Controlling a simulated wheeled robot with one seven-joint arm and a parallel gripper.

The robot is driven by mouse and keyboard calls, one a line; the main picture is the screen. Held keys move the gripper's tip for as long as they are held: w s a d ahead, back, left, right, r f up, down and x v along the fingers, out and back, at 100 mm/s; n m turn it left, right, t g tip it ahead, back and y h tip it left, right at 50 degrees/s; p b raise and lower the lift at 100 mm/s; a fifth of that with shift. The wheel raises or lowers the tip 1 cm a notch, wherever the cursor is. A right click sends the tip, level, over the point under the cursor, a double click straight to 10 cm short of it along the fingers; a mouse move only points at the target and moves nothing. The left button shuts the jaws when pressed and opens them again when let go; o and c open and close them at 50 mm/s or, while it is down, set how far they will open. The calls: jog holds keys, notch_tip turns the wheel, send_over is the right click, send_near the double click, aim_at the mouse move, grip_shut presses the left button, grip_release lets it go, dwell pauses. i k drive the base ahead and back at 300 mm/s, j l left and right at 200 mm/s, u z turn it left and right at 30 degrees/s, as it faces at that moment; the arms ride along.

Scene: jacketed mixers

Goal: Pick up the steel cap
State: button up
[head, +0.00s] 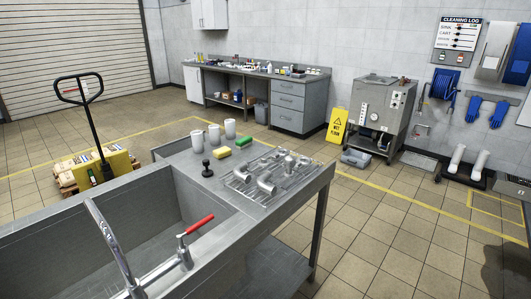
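Several steel fittings lie on a wire rack (262,195) on the drainboard beside the sink. They include a curved elbow (266,183), a small piece at the left (242,175) and a cluster of upright pieces (289,163) toward the back right. They are small and overlap, so I cannot tell which one is the steel cap. My gripper is not in view.
The sink basin (150,235) has a tall faucet and a red-handled valve (199,225) in front. White mugs (214,135), a green sponge (244,141), a yellow sponge (225,152) and a black stopper (207,168) stand near the rack.

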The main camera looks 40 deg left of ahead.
aim_at(264, 162)
jog(key=i+u, duration=0.1)
jog(key=i, duration=0.6)
jog(key=i+l+u, duration=0.15)
jog(key=i, duration=0.6)
jog(key=i+u, duration=0.25)
jog(key=u, duration=0.2)
jog(key=i+l+u, duration=0.15)
jog(key=u, duration=0.25)
jog(key=i+l+u, duration=0.2)
jog(key=u, duration=0.25)
jog(key=i+j+u, duration=0.1)
jog(key=i+u, duration=0.2)
jog(key=u, duration=0.2)
jog(key=i+u, duration=0.3)
jog(key=u, duration=0.15)
jog(key=i+l+u, duration=0.2)
jog(key=u, duration=0.3)
jog(key=i, duration=0.05)
